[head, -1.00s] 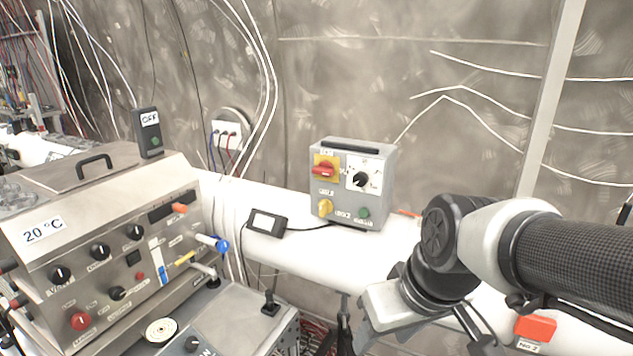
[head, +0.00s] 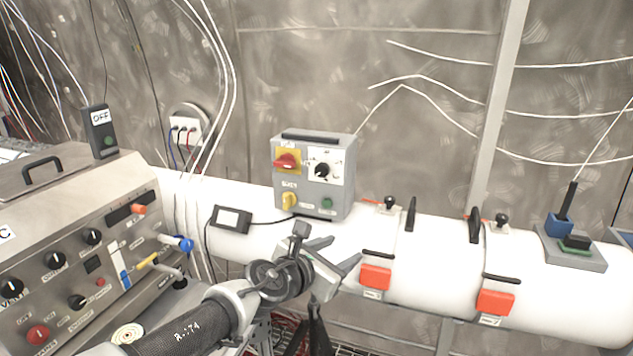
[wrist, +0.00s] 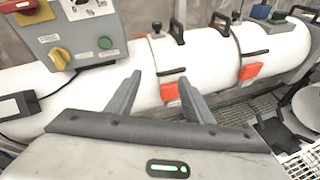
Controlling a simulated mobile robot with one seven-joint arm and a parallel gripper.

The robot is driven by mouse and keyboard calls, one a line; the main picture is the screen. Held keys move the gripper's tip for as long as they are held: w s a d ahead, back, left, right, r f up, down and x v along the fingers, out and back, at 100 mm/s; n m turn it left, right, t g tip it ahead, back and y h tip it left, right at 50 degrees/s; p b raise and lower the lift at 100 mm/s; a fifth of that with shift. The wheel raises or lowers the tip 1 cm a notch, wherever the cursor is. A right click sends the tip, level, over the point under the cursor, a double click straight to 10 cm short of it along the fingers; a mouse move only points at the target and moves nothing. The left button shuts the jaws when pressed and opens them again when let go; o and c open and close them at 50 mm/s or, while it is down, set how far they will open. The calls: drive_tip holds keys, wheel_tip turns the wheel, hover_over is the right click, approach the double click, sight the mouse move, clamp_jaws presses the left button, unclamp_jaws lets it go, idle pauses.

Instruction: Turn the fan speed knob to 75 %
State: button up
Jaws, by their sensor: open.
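A grey control box (head: 345,180) sits on the white pipe. Its front carries a black knob (head: 323,170) on a white scale plate, a red switch (head: 286,161) on yellow, a yellow knob (head: 289,200) and a green button (head: 327,203). The lettering is too small to read, so I cannot tell which control is the fan speed knob. The black knob is cut off at the top of the wrist view. My gripper (head: 346,248) is open and empty, below and slightly right of the box, apart from it. In the wrist view its fingers (wrist: 160,76) point toward the white pipe.
A steel panel (head: 70,250) with several knobs stands at left. The white pipe (head: 430,260) carries clamps with red blocks (head: 376,277). A small black display unit (head: 231,219) with a cable lies left of the box. Space directly before the box front looks clear.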

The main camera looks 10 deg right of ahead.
sight(321, 171)
drive_tip(key=w+a+r+n+t, duration=0.1)
drive_tip(key=a+r+n+t, duration=0.4)
drive_tip(key=a+r, duration=0.55)
drive_tip(key=shift+y, duration=0.4)
drive_tip(key=x, duration=0.6)
drive_tip(key=p+x, duration=0.1)
drive_tip(key=x, duration=1.1)
drive_tip(key=shift+d+r+p, duration=0.1)
drive_tip(key=shift+r+p, duration=0.3)
drive_tip(key=c, duration=1)
